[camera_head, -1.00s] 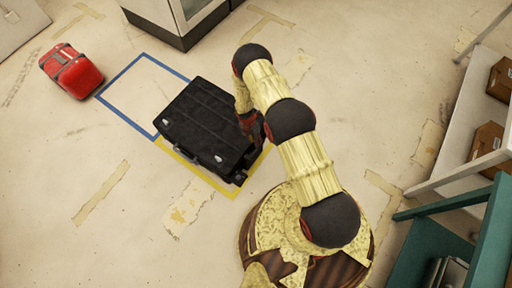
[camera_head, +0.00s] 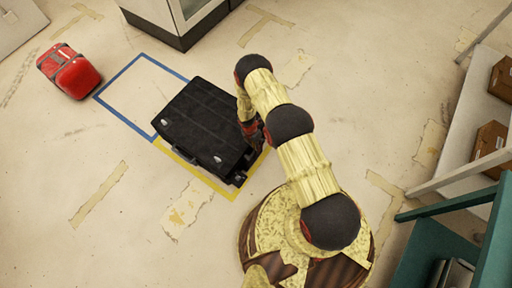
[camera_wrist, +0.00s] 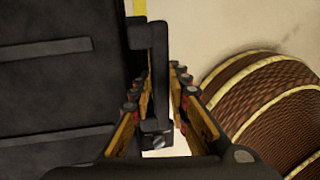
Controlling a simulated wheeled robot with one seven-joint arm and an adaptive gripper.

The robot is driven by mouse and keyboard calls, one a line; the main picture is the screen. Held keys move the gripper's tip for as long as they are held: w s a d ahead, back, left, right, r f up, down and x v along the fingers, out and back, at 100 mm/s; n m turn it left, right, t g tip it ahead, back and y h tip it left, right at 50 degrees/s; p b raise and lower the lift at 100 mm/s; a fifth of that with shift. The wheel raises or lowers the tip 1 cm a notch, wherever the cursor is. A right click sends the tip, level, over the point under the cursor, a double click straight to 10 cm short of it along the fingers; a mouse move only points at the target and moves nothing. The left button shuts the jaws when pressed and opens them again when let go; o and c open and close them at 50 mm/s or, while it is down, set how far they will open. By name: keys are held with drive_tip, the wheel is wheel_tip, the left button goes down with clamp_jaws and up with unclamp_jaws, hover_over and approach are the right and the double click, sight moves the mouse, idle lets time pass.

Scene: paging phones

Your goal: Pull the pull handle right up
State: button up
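A black suitcase (camera_head: 200,122) lies on the floor inside a yellow taped outline. Its dark handle bar shows in the wrist view (camera_wrist: 158,75), along the right side of the case (camera_wrist: 50,90). My gripper (camera_wrist: 163,95) is around this bar, with one finger on each side. A narrow gap shows between the bar and the right finger. The left finger is very close to the bar, and contact there is unclear. The gripper looks open. In the head view, my arm largely hides my gripper (camera_head: 254,133) beside the case's right edge.
An empty blue taped square (camera_head: 140,57) adjoins the yellow outline at the upper left. A red bag-like object (camera_head: 70,72) lies beyond it. A white cabinet (camera_head: 175,15) stands at the top. Shelves with brown boxes (camera_head: 490,140) and a teal frame (camera_head: 450,212) stand at the right.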

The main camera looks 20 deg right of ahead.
clamp_jaws()
idle(0.4)
wheel_tip(320, 180, up, 36)
drive_tip(key=p, duration=2)
drive_tip(key=shift+r, duration=0.2)
drive_tip(key=shift+w+r, duration=0.1)
drive_tip(key=shift+w, duration=0.1)
drive_tip(key=shift+o, duration=1.6)
unclamp_jaws()
drive_tip(key=shift+s, duration=0.1)
